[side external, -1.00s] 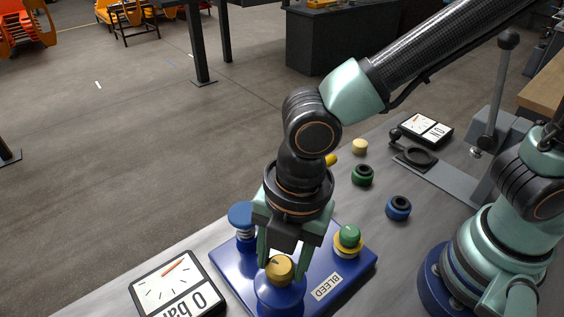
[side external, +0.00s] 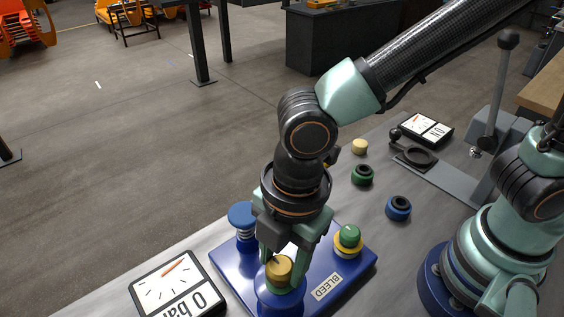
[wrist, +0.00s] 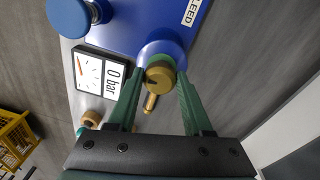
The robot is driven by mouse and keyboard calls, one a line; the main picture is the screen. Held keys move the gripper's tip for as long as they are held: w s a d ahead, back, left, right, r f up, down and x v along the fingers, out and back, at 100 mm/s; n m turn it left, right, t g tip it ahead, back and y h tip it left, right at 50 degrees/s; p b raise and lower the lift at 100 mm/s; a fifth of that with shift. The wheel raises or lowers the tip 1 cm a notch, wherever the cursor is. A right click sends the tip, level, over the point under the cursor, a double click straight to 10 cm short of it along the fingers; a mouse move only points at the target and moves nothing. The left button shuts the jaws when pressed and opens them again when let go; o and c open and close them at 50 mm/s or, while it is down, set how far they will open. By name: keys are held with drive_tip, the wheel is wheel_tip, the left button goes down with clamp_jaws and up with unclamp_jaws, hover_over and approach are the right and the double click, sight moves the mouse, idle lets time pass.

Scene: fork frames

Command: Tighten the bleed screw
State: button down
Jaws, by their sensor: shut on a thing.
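The bleed screw (side external: 279,268) is a brass knob with a dark mark on top. It stands upright on a round blue boss on the blue block (side external: 228,268), near a white BLEED label (side external: 326,287). In the wrist view the screw (wrist: 160,75) sits between my fingertips, with a green ring behind it and a brass spout (wrist: 150,103) beside it. My gripper (wrist: 160,73) points down and is shut on the screw. In the side view my gripper (side external: 279,262) partly hides the area behind the screw.
A gauge (side external: 178,284) reading 0 bar lies left of the block. The block also carries a blue knob (side external: 242,214) and a green-topped knob (side external: 349,237). Loose green (side external: 362,175) and blue (side external: 398,208) rings lie behind on the bench. A lever (side external: 497,90) stands at right.

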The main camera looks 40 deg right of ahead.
sight(291, 265)
drive_tip(key=shift+s, duration=0.15)
drive_tip(key=shift+c, duration=1.5)
unclamp_jaws()
drive_tip(key=shift+r, duration=0.3)
wheel_tip(291, 265, up, 11)
drive_tip(key=shift+s+d+r, duration=0.2)
drive_tip(key=shift+s+d, duration=0.05)
drive_tip(key=shift+d, duration=0.15)
